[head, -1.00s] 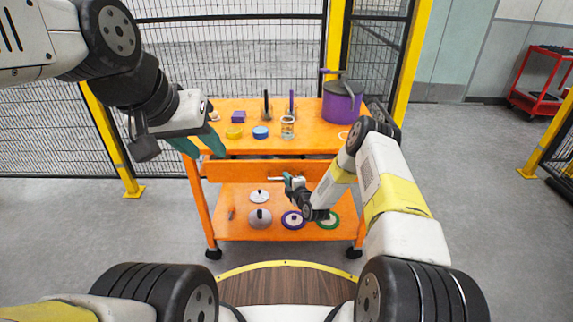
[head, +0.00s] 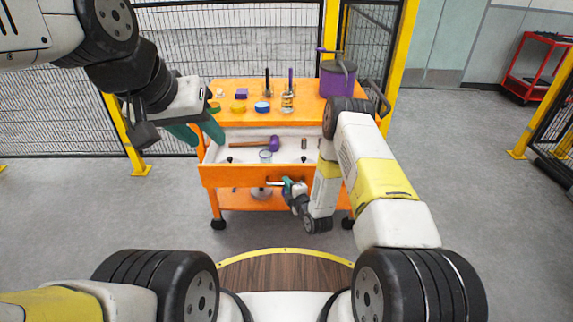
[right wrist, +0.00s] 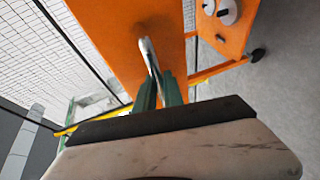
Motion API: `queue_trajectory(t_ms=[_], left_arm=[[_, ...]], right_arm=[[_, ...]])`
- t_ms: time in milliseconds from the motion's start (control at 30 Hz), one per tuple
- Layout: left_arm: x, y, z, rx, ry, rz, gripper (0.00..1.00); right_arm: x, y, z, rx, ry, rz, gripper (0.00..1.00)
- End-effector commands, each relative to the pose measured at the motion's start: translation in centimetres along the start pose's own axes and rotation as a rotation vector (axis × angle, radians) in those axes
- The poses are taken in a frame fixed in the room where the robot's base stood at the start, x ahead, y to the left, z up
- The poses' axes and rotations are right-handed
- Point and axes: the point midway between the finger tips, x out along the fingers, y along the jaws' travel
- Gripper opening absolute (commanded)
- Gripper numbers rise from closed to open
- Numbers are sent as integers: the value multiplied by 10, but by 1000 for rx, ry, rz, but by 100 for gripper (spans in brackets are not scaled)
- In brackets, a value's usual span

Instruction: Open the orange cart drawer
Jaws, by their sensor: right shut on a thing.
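The orange cart (head: 292,104) stands ahead of me. Its drawer (head: 228,175) is pulled out towards me, and its white inside shows. In it lie a mallet with a purple head (head: 273,143), a small round container (head: 265,156) and several small dark items. My right gripper (head: 285,182) is at the drawer front, shut on the drawer handle (right wrist: 148,58), a light metal bar in the right wrist view. My left gripper (head: 204,133) hangs in the air at the left of the cart, its green fingers spread apart and empty.
The cart top carries a purple pot (head: 338,80), a glass jar (head: 288,100), a blue round item (head: 262,107) and other small items. A black mesh fence with yellow posts (head: 391,85) stands behind. A red cart (head: 540,75) is far right. Grey floor is free around the cart.

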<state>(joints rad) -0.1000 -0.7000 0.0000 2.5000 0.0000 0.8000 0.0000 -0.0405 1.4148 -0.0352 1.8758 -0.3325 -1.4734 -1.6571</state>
Motion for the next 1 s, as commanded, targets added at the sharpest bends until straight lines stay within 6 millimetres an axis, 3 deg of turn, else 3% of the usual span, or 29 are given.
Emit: queue_trajectory(t_ms=[600,633,667,1000], left_arm=[[0,0,0,0,0,0,36],[0,0,0,0,0,0,36],[0,0,0,0,0,0,36],[0,0,0,0,0,0,36]], right_arm=[[-10,-2,-4,0,0,0,0],[-10,-2,-4,0,0,0,15],[-10,-2,-4,0,0,0,20],[-11,-2,-4,0,0,0,22]])
